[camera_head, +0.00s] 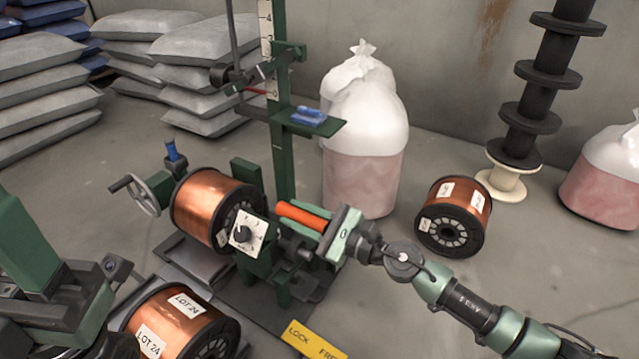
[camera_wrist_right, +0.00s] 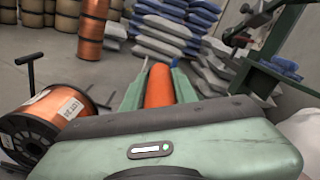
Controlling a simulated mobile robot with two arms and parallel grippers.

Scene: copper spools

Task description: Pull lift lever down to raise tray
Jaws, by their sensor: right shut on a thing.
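The lift lever (camera_head: 301,215) has an orange grip and sits at the right side of the green machine in the head view. My right gripper (camera_head: 325,228) is shut on the orange grip from the right. In the right wrist view the orange grip (camera_wrist_right: 159,86) lies between my two green fingers. The small green tray (camera_head: 327,124) is on the upright post with a blue object (camera_head: 308,115) on it. My left arm shows at the lower left of the head view, but its gripper is not visible.
A copper spool (camera_head: 205,207) is mounted on the machine beside a white dial plate (camera_head: 248,234). Other copper spools stand at front left (camera_head: 178,322) and right (camera_head: 456,212). A yellow sign (camera_head: 314,342) is at the front. White-topped bags (camera_head: 365,150) stand behind the machine.

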